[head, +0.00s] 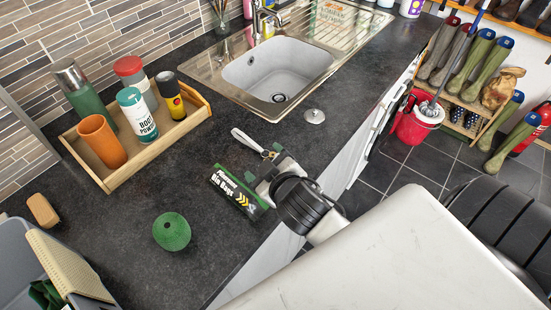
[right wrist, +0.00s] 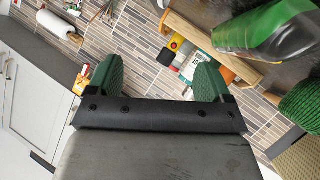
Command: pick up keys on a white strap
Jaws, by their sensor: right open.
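The white strap (head: 246,139) lies on the dark worktop, left of my right gripper. A small part at its near end, seemingly the keys (head: 269,154), sits close to the gripper's fingers and is partly hidden. My right gripper (head: 264,166) is low over the worktop, between the strap and the roll of bin bags. In the right wrist view, the same gripper (right wrist: 158,72) has its green fingers wide apart with nothing between them. I cannot make out the strap in that view. My left gripper is not in view.
The bin bags roll (head: 238,191) lies close beside my right gripper; it also shows in the right wrist view (right wrist: 262,25). A green ball (head: 172,231), a wooden tray (head: 142,165) with several containers and a sink plug (head: 314,116) stand around. The sink (head: 278,72) is behind.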

